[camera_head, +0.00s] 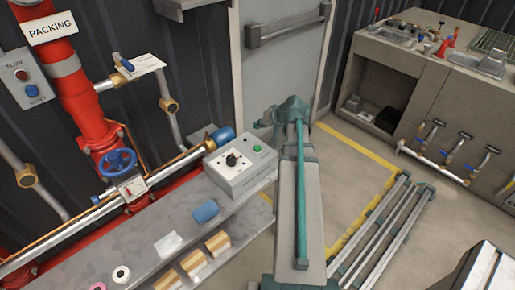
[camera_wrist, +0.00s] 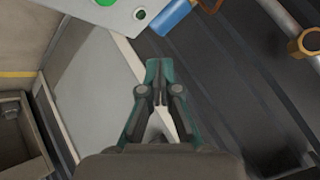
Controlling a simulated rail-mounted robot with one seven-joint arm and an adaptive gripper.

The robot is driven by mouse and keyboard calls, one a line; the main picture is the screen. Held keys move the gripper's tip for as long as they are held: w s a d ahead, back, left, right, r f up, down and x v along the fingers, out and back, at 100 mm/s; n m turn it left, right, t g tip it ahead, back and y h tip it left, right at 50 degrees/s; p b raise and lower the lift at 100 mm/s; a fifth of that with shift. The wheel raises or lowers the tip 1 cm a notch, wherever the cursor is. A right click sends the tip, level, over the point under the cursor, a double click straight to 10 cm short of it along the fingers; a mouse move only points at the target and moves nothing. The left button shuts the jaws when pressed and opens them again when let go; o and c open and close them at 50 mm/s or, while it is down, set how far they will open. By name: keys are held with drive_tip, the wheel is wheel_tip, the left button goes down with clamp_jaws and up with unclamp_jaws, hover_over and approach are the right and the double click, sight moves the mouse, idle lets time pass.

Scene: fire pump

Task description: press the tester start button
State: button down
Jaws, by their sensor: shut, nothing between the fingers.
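The grey tester box (camera_head: 240,165) stands at the right end of the grey shelf, with a black knob (camera_head: 232,159) and a green button (camera_head: 257,148) on its top. In the head view my arm reaches up just right of the box; the fingertips are not clear there.
A blue cylinder (camera_head: 221,136) sits close behind the box; a blue part (camera_wrist: 172,16) also shows beside the panel in the wrist view. Red pipework (camera_head: 90,110) and a FLOW/RESET box (camera_head: 27,80) are at left. Metal rails (camera_head: 385,232) lie on the floor at right.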

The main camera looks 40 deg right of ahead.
sight(255, 146)
drive_tip(key=shift+f+b, duration=2.6)
drive_tip(key=shift+f, duration=1.75)
drive_tip(key=shift+f, duration=0.15)
drive_tip(key=shift+f+b, duration=0.3)
drive_tip(key=shift+b, duration=0.05)
drive_tip(key=shift+f+b, duration=0.35)
drive_tip(key=shift+f, duration=0.15)
drive_tip(key=shift+r, duration=0.15)
drive_tip(key=shift+r+p, duration=0.55)
drive_tip(key=shift+r, duration=0.25)
drive_tip(key=shift+r+p, duration=1.45)
drive_tip(key=shift+r, duration=1.1)
